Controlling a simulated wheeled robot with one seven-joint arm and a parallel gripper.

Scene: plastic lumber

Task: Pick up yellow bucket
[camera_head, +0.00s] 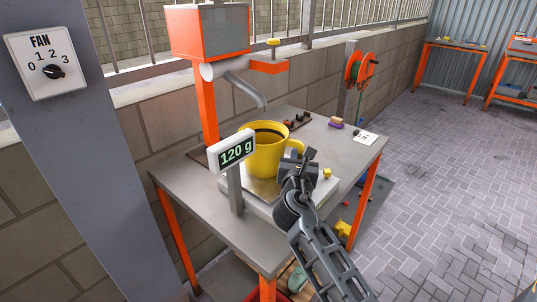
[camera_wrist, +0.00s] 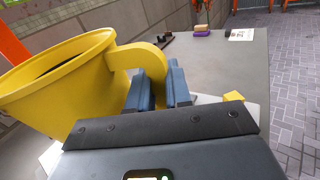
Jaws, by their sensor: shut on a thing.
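The yellow bucket (camera_head: 265,150) stands upright on the plate of a scale (camera_head: 322,190) on the grey table, with dark contents inside. The scale's display (camera_head: 236,151) reads 120 g. My gripper (camera_head: 295,158) is at the right side of the bucket, by its handle. In the wrist view the bucket (camera_wrist: 62,85) fills the left, and its curved handle reaches between the two blue-grey fingers of my gripper (camera_wrist: 160,88). The fingers are shut on the handle. The far part of the grip is partly hidden by the fingers.
A spout (camera_head: 245,90) from an orange-framed hopper (camera_head: 208,35) hangs just above and behind the bucket. A small yellow block (camera_head: 327,173) lies near the scale's right edge.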

